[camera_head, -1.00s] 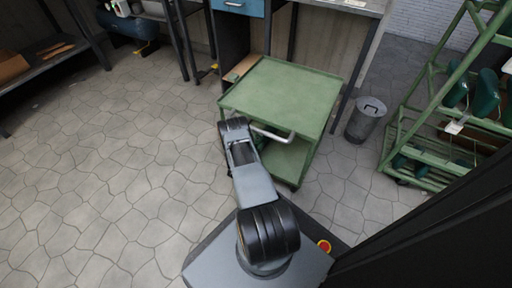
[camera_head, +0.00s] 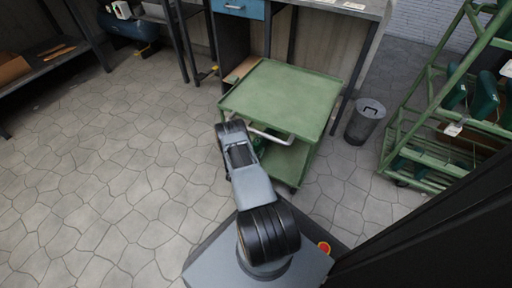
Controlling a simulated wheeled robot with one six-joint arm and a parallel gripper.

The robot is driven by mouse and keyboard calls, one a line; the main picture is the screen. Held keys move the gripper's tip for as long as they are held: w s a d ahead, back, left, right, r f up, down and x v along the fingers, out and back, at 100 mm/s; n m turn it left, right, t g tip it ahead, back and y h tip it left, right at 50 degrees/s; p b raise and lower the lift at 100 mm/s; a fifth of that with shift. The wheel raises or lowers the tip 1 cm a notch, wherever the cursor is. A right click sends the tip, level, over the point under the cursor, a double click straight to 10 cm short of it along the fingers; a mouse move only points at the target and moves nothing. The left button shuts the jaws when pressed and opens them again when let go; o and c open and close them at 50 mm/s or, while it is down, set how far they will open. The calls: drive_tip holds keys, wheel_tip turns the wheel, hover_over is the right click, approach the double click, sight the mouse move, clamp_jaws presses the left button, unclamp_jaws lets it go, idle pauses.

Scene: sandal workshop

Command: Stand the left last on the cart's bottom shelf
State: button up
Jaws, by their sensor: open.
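The green cart (camera_head: 285,95) stands in front of the workbench, its top tray empty. Its bottom shelf (camera_head: 287,162) shows partly below the top tray. A dark green shape (camera_head: 261,146), which looks like a last, shows in a small part beside my arm at the shelf's left end. My arm and the cart's handle hide the rest, so I cannot tell whether it stands or how it rests. My arm reaches to the cart's near left side. My gripper is hidden below the arm.
A grey waste bin (camera_head: 364,121) stands right of the cart. A green rack (camera_head: 437,120) with several dark green lasts is at the right. The workbench (camera_head: 345,8) is behind the cart. The stone floor (camera_head: 100,180) at left is clear.

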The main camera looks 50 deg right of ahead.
drive_tip(key=p+v, duration=0.3)
drive_tip(key=v, duration=0.7)
drive_tip(key=shift+a, duration=0.3)
drive_tip(key=shift+s, duration=0.2)
